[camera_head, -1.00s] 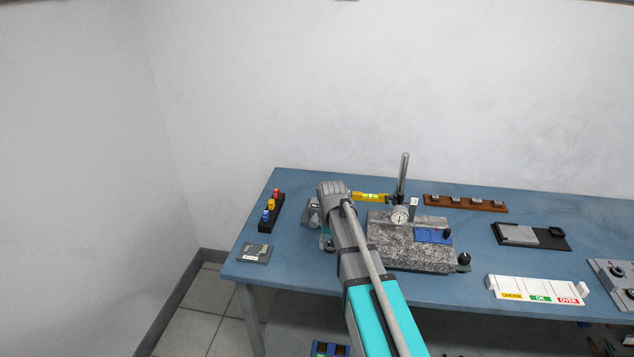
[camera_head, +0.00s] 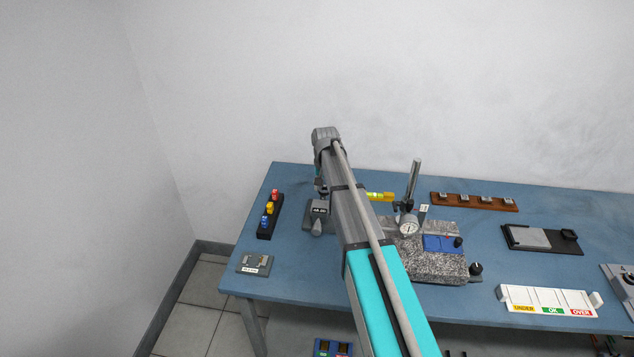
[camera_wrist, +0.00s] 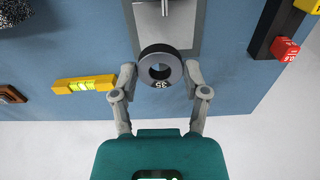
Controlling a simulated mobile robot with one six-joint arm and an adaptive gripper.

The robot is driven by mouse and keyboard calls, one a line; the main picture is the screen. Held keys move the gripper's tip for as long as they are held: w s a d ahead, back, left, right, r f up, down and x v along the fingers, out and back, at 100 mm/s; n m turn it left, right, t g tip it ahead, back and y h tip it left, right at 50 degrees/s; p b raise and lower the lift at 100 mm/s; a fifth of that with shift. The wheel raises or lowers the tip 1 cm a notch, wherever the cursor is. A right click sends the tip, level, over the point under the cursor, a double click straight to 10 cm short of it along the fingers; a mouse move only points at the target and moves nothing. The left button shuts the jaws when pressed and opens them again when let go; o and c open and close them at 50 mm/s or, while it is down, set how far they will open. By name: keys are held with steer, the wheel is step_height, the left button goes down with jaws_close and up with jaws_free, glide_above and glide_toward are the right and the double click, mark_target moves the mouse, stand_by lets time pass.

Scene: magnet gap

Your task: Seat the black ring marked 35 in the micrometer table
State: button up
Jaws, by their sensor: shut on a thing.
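The black ring marked 35 (camera_wrist: 161,66) is between the two fingertips of my gripper (camera_wrist: 160,75) in the wrist view, with its white number facing the camera. My gripper is shut on it from both sides. Behind the ring is the grey micrometer table (camera_wrist: 205,22), partly covered by the ring and cut by the top edge. In the head view the grey micrometer table (camera_head: 319,212) stands on the bench left of my arm. My arm hides the ring there. Whether the ring touches the table cannot be told.
A black stand with red, yellow and blue pieces (camera_head: 268,213) is left of the micrometer table. A yellow level (camera_head: 380,197) lies to the right. A granite base with a dial gauge (camera_head: 408,227) is further right. A small grey plate (camera_head: 255,263) lies at the front left.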

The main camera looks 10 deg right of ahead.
mark_target(321, 205)
steer(key=shift+a, duration=0.4)
steer(key=shift+f+b, duration=2.75)
steer(key=shift+f, duration=0.25)
steer(key=o, duration=1.1)
steer(key=shift+o, duration=0.2)
steer(key=shift+c, duration=0.3)
steer(key=c, duration=0.5)
steer(key=shift+o, duration=0.2)
